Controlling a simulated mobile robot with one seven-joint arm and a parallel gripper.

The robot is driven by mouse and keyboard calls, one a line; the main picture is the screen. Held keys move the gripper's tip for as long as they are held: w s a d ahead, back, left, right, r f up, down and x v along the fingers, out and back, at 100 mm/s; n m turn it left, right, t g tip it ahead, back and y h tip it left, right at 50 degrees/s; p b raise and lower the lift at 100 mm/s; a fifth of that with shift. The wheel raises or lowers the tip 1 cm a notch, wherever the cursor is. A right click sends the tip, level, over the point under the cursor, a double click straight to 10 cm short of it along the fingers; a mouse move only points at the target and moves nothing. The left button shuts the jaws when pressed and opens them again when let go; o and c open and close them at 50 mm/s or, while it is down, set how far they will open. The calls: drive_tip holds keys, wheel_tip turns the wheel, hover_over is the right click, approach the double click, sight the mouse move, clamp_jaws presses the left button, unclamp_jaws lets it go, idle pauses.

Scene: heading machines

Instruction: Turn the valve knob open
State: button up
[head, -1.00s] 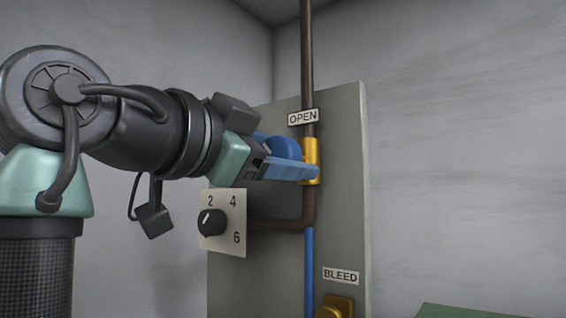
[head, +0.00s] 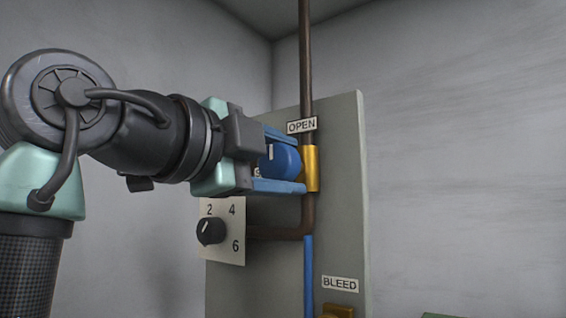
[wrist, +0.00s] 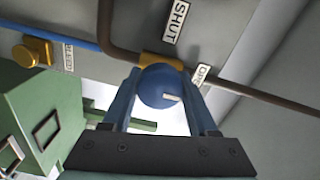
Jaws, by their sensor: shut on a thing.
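The valve knob (head: 285,162) is blue and round with a white mark on its face. It sits on the brass valve body (head: 313,168) on the brown pipe, just below the OPEN label (head: 301,125). My gripper (head: 289,160) is shut on the knob, one blue finger above it and one below. In the wrist view the knob (wrist: 158,86) lies between the two fingers (wrist: 160,92), its white mark at the lower right of the face. A SHUT label (wrist: 176,21) and a partly hidden OPEN label (wrist: 203,76) show there.
A black selector dial (head: 210,231) on a white plate is below my gripper. The BLEED label (head: 340,284) and a brass fitting (head: 337,312) are low on the grey panel (head: 345,220). A green machine (wrist: 45,120) shows left in the wrist view.

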drive_tip(key=shift+r, duration=0.15)
idle(0.3)
drive_tip(key=o, duration=1.3)
drive_tip(key=shift+w+d, duration=0.1)
drive_tip(key=shift+w, duration=0.2)
drive_tip(key=shift+o, duration=0.2)
drive_tip(key=shift+s+f, duration=0.2)
drive_tip(key=shift+s, duration=0.1)
